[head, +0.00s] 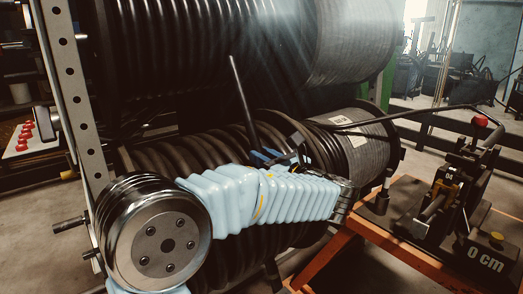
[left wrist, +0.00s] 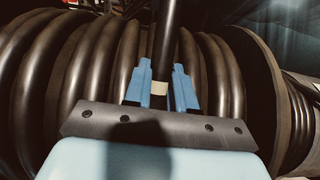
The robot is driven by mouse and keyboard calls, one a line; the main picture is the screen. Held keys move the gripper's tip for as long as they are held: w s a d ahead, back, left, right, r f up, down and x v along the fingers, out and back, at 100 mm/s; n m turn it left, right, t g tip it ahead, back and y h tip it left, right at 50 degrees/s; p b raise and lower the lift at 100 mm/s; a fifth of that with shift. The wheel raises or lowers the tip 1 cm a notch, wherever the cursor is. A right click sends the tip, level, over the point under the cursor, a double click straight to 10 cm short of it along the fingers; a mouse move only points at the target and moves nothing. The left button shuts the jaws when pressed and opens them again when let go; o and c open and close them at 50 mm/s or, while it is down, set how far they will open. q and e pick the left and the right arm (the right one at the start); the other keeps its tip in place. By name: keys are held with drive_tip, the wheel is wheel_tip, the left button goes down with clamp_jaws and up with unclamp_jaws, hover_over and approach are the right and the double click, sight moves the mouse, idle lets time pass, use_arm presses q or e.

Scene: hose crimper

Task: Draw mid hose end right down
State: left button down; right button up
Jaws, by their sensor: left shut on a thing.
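The mid hose end (head: 242,98) is a straight black length standing up, slightly tilted, in front of the lower hose reel (head: 180,153). My left gripper (head: 268,156) has blue fingers and is shut on the hose near its lower visible part. In the left wrist view, the hose (left wrist: 165,45) runs between the two blue fingertips (left wrist: 161,85), with a beige band (left wrist: 159,95) on it at the fingers. The hose below the grip is hidden by my gripper and arm. My right gripper is not in view.
An upper reel (head: 200,40) of thick black hose sits above the lower one. An orange-edged bench (head: 400,240) at the right carries the crimping machine (head: 450,190) and a block marked "0 cm" (head: 488,258). A thin black hose (head: 430,108) runs from the reel toward the bench. A metal rack post (head: 68,90) stands at the left.

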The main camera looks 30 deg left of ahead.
use_arm(q)
drive_tip(key=shift+s+d+f, duration=0.15)
drive_tip(key=shift+d+f, duration=0.15)
drive_tip(key=shift+f, duration=0.4)
drive_tip(key=c, duration=0.9)
unclamp_jaws()
drive_tip(key=shift+r, duration=0.1)
drive_tip(key=shift+c, duration=0.2)
drive_tip(key=shift+r, duration=0.1)
drive_tip(key=v, duration=1.3)
drive_tip(key=shift+s+d, duration=0.2)
drive_tip(key=shift+d, duration=0.15)
